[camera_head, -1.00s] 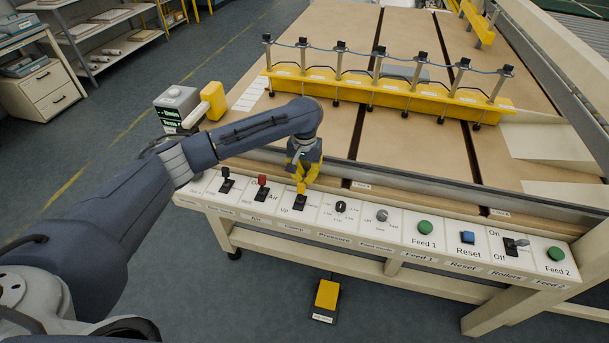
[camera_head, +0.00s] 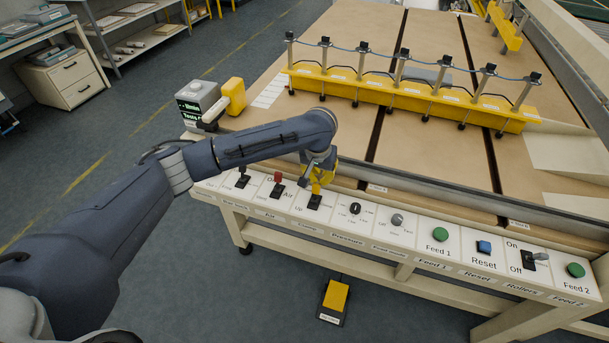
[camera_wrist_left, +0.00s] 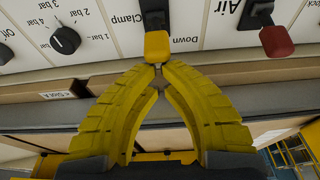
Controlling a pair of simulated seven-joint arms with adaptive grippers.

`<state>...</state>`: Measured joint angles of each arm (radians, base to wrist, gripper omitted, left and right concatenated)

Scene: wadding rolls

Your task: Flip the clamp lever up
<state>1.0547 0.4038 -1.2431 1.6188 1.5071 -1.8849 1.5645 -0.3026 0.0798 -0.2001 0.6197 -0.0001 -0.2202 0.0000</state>
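The clamp switch (camera_head: 315,202) is a black base on the white control panel. Its yellow-tipped lever (camera_wrist_left: 157,45) shows in the left wrist view, leaning to the side labelled "Down". My left gripper (camera_head: 318,187) is over the clamp switch in the head view and hides most of the lever there. In the left wrist view, the yellow fingers of my left gripper (camera_wrist_left: 158,69) come together with their tips at the end of the lever. The lever's tip is just beyond them, not clearly between them; contact cannot be told. My right gripper is not in view.
The red air lever (camera_head: 278,177) is left of the clamp switch, and the black pressure knob (camera_head: 355,208) is right of it. Green Feed 1 (camera_head: 440,234) and blue Reset (camera_head: 484,246) buttons lie further right. The table edge runs close behind the panel.

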